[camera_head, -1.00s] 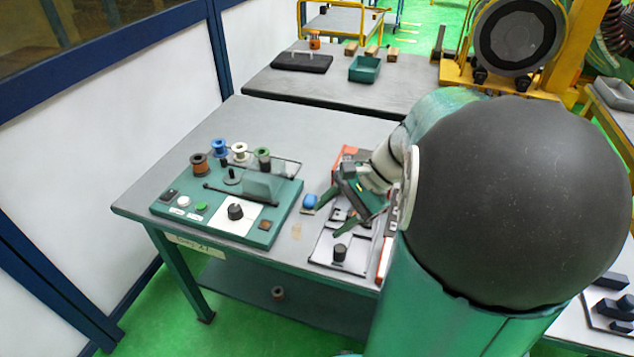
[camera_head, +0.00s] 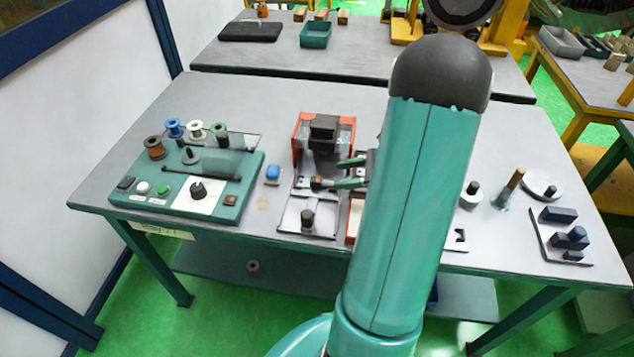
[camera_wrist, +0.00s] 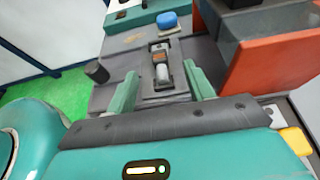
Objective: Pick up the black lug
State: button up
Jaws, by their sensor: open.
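My gripper (camera_head: 338,174) is open, its two green fingers pointing left beside the orange-and-black machine in the head view. In the wrist view my gripper (camera_wrist: 160,72) has its fingers apart on either side of a small dark holder (camera_wrist: 160,88) with a grey and brown piece (camera_wrist: 161,70) in it. I see no contact. A short black cylinder (camera_head: 307,217) stands upright on a pale plate; a black cylinder also shows left of the fingers in the wrist view (camera_wrist: 97,72). I cannot tell whether this cylinder or the holder piece is the black lug.
The orange-and-black machine (camera_head: 323,136) stands close behind my gripper. A green winding panel (camera_head: 165,190) with spools and a blue block (camera_head: 273,173) lie left. A tray of black blocks (camera_head: 586,254) is at the right. My arm hides the table's middle.

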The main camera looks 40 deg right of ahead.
aim_at(318, 179)
jog(key=x, duration=0.8)
jog(key=shift+f, duration=0.15)
jog(key=shift+s, duration=0.1)
jog(key=shift+c, duration=0.4)
jog(key=c, duration=1)
